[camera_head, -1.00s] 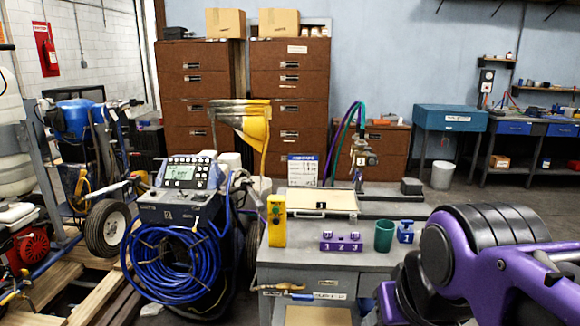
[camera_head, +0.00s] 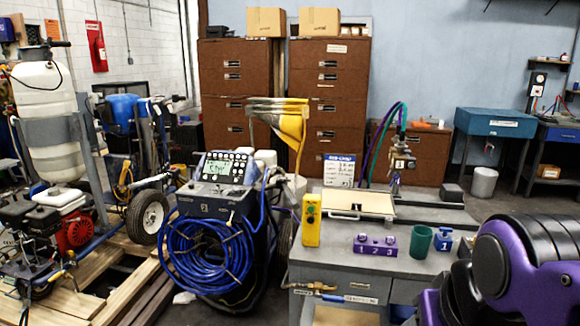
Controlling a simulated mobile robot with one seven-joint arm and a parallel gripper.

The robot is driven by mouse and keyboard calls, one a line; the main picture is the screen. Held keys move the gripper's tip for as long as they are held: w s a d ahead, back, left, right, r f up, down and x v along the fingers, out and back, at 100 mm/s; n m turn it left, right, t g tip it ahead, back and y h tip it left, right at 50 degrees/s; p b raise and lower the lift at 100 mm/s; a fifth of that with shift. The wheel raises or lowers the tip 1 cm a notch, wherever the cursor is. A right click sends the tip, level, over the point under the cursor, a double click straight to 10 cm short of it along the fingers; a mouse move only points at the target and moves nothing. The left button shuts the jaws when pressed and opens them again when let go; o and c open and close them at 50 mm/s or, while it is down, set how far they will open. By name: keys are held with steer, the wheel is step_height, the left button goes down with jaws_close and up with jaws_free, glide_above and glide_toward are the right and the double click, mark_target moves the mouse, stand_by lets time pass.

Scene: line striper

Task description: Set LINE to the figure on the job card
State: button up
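The line striper's control panel (camera_head: 226,168) stands left of centre, with a small lit screen (camera_head: 222,172) and several round buttons. Its text is too small to read, and I cannot pick out which control is LINE. A white card with a blue header (camera_head: 340,170), which looks like the job card, stands upright at the back of the bench. Its figures are not legible from here. My purple and black arm (camera_head: 525,265) is at the lower right. My gripper is not in view.
The grey bench (camera_head: 350,262) holds a yellow box with buttons (camera_head: 311,220), a purple numbered block (camera_head: 376,245), a green cup (camera_head: 421,241) and a blue block (camera_head: 442,240). Coiled blue hose (camera_head: 207,258) hangs on the striper. Wooden pallet boards (camera_head: 95,265) lie at left.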

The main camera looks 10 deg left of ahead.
jaws_close()
stand_by(0.3)
stand_by(1.5)
